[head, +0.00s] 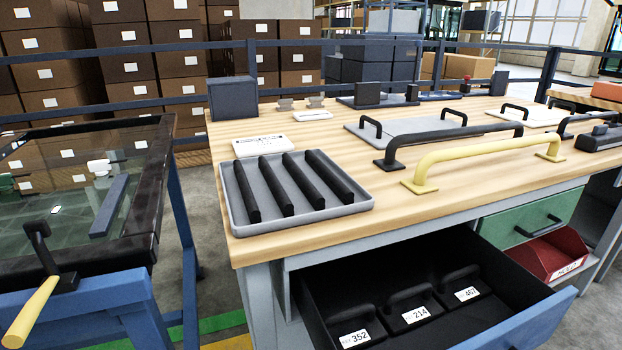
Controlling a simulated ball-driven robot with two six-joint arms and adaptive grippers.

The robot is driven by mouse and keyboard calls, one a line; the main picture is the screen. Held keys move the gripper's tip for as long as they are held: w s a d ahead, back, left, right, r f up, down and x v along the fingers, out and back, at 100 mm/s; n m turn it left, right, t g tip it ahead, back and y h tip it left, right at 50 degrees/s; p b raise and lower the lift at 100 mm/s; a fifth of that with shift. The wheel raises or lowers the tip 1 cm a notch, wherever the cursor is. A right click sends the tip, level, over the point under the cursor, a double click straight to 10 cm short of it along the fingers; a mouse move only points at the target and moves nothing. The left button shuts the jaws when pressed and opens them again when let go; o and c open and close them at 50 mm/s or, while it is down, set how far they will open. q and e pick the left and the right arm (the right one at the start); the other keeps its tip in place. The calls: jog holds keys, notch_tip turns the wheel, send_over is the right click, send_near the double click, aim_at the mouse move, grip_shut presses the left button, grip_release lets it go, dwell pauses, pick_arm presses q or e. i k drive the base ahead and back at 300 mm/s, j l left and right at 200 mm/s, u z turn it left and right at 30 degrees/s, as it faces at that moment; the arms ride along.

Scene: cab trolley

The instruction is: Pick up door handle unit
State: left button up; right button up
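Neither of my grippers shows in the head view. Several handle-like things are in view, and I cannot tell which one is the door handle unit. Three black units with loop handles lie in the open drawer (545,325): one labelled 352 (352,318), one labelled 214 (408,298) and one that seems to read 467 (462,278). On the wooden bench (330,225) a long yellow bar handle (480,152) stands in front of a long black bar handle (450,134).
A grey tray (240,205) with black strips sits at the bench's front left corner. A glass-topped frame (150,190) with a yellow-gripped lever (30,312) stands at left. A red bin (560,255) is at lower right. A blue railing (130,48) runs behind.

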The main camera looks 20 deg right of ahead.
aim_at(404, 310)
jog(key=l+z, duration=0.1)
jog(key=z, duration=0.8)
jog(key=l+z, duration=0.1)
jog(key=z, duration=0.35)
jog(key=i+j, duration=0.05)
